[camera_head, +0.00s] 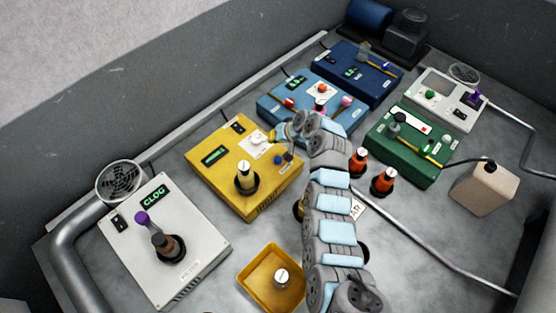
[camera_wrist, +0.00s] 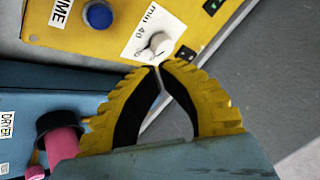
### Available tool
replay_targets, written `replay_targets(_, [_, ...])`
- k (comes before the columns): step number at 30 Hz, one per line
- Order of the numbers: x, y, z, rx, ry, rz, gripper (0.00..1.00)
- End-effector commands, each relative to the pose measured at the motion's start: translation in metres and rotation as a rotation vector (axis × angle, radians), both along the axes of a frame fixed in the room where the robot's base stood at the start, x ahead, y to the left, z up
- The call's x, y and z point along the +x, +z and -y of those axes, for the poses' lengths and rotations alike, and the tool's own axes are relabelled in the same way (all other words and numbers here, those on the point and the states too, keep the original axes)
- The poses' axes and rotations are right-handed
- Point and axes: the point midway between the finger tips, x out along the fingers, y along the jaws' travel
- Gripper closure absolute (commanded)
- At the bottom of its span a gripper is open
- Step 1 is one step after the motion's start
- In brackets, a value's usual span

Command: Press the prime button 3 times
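The yellow box (camera_head: 226,153) stands in the middle of the bench, with a green display, a bottle on top and a white dial (camera_head: 257,138). In the wrist view, a blue button (camera_wrist: 98,15) sits on the yellow panel beside a partly cut-off label ending in "IME". The dial also shows there (camera_wrist: 158,44), with a minute scale. My gripper (camera_wrist: 160,67) has its yellow fingertips together, with nothing seen between them. Its tips appear just below the dial in that view, to the right of the button. In the head view my gripper (camera_head: 283,132) is over the box's right side.
A blue box (camera_head: 296,88) labelled as a dryer, with pink and red knobs, lies close beside my gripper. Orange bottles (camera_head: 384,181) and a green box (camera_head: 402,160) are to the right. A white "CLOG" box (camera_head: 190,265) and a yellow tray (camera_head: 256,271) are nearer.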

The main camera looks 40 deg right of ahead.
Motion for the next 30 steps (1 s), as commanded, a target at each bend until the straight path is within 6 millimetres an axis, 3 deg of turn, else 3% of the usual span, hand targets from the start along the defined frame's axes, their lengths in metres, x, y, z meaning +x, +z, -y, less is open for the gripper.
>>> replay_targets(16, [0.000,-0.008,0.001,0.000,0.000,0.001,1.00])
replay_targets(30, [0.000,-0.059,0.000,0.000,-0.001,0.001,1.00])
